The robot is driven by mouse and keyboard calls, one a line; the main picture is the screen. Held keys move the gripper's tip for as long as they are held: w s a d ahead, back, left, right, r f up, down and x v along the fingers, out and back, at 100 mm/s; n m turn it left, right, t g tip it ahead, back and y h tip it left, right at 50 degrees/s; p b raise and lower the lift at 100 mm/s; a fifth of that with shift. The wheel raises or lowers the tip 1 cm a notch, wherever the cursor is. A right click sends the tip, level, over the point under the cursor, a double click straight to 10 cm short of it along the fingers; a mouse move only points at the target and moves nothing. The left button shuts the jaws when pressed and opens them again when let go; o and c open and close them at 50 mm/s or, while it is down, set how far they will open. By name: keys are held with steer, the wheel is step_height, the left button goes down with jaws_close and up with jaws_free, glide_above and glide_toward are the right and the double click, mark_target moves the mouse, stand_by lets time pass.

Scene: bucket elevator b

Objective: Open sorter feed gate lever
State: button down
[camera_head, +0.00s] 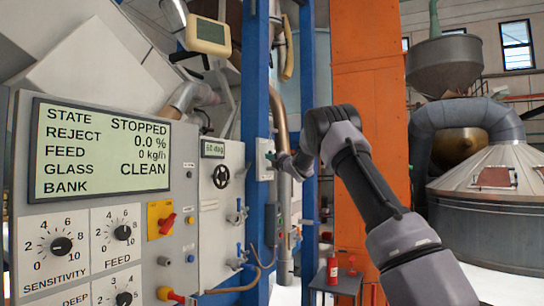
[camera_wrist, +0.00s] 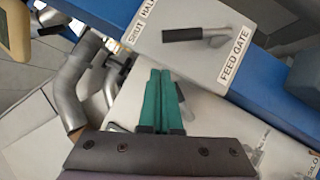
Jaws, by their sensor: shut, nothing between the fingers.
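The feed gate lever has a dark grip (camera_wrist: 182,34) and a short grey arm. In the wrist view it sits on a pale plate (camera_wrist: 205,62) marked FEED GATE, with SHUT and HALF along one edge. The grip points toward that edge, nearest the SHUT label. My gripper's green fingers (camera_wrist: 160,73) are together and empty, below the plate in the picture and apart from the lever. In the head view my gripper (camera_head: 272,158) is in front of the small pale plate (camera_head: 264,160) on the blue post; the lever is too small or hidden there.
A sorter panel (camera_head: 100,180) with a STOPPED display and knobs stands at left. A grey box with a black handwheel (camera_head: 221,177) is beside the blue post (camera_head: 255,90). An orange column (camera_head: 365,70) rises behind my arm. Metal pipes (camera_wrist: 72,95) show in the wrist view.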

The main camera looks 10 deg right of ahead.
steer(key=shift+w+d+r, duration=0.35)
steer(key=shift+w+d, duration=0.05)
steer(key=shift+w, duration=0.3)
steer(key=shift+w+d+r, duration=0.35)
steer(key=shift+w+d, duration=0.05)
steer(key=shift+w, duration=0.25)
